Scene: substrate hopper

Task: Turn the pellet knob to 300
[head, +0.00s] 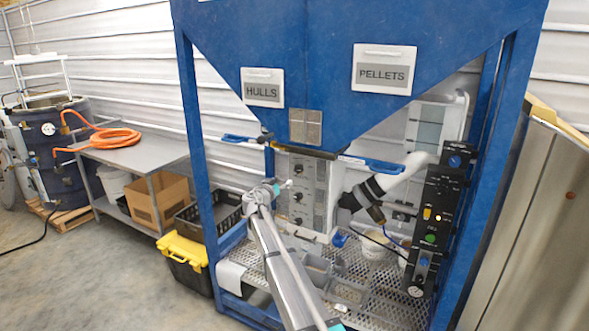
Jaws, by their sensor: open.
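The grey control box (320,188) stands under the blue hopper, with several dark knobs (298,195) in a column on its front. Their labels and scale marks are too small to read, so I cannot tell which is the pellet knob or its setting. A black panel (441,196) on the right post carries a blue upper knob (454,161) and a blue lower knob (423,261). My arm rises from the bottom centre, and its upper end is just left of the grey box. I cannot make out my gripper's fingers there.
The hopper's PELLETS sign (383,71) is right of its HULLS sign (262,88). A white pipe with black fittings slants right of the grey box. Bins stand on the mesh shelf (385,305). A yellow-lidded crate (185,255) is left of the frame; the left floor is open.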

